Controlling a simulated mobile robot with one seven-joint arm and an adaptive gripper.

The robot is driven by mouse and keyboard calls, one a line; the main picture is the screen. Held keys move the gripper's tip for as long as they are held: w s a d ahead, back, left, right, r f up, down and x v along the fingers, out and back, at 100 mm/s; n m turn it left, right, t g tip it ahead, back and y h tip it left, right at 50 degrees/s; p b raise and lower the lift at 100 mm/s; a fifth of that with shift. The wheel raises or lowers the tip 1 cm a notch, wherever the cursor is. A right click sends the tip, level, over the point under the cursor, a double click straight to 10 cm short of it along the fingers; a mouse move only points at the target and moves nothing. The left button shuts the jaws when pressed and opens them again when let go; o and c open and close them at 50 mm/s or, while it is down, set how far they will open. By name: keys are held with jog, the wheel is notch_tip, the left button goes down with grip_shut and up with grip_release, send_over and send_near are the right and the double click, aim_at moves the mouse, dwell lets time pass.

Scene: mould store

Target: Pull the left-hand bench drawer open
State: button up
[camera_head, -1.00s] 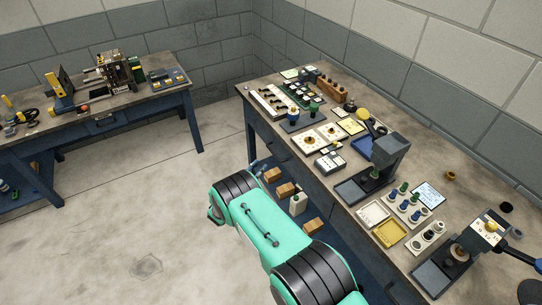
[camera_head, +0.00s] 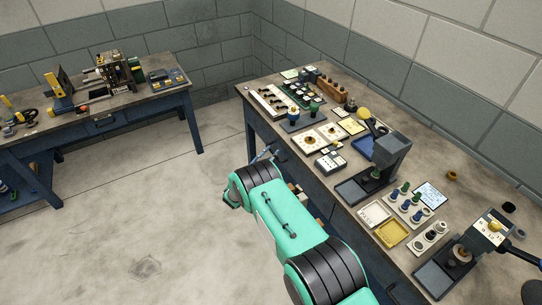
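The right-hand bench (camera_head: 285,160) runs diagonally, with dark blue drawer fronts below its top. Its left-hand drawer front (camera_head: 268,130) shows near the far end and looks flush with the bench. My green and black arm (camera_head: 280,210) reaches along the front of this bench. A small part of my gripper (camera_head: 264,154) shows past the arm's far end, close to the drawer front. Most of the gripper is hidden by the arm, so its fingers and any contact with a handle cannot be made out.
The bench top holds trays, gauges and a stand (camera_head: 386,155). Wooden blocks on the lower shelf are mostly hidden behind my arm. Another bench (camera_head: 105,106) with tools stands at the left. The concrete floor (camera_head: 150,210) between is clear.

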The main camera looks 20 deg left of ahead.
grip_shut()
jog(key=shift+s+a, duration=0.1)
jog(key=shift+s, duration=0.05)
jog(key=s+a+b, duration=0.4)
jog(key=s+a, duration=1.6)
jog(key=shift+s+f+b, duration=0.15)
jog(key=shift+b, duration=0.25)
grip_release()
jog(key=shift+a, duration=0.1)
jog(key=shift+s+a, duration=0.1)
jog(key=shift+s, duration=0.05)
jog(key=v, duration=1.1)
jog(key=shift+s, duration=0.25)
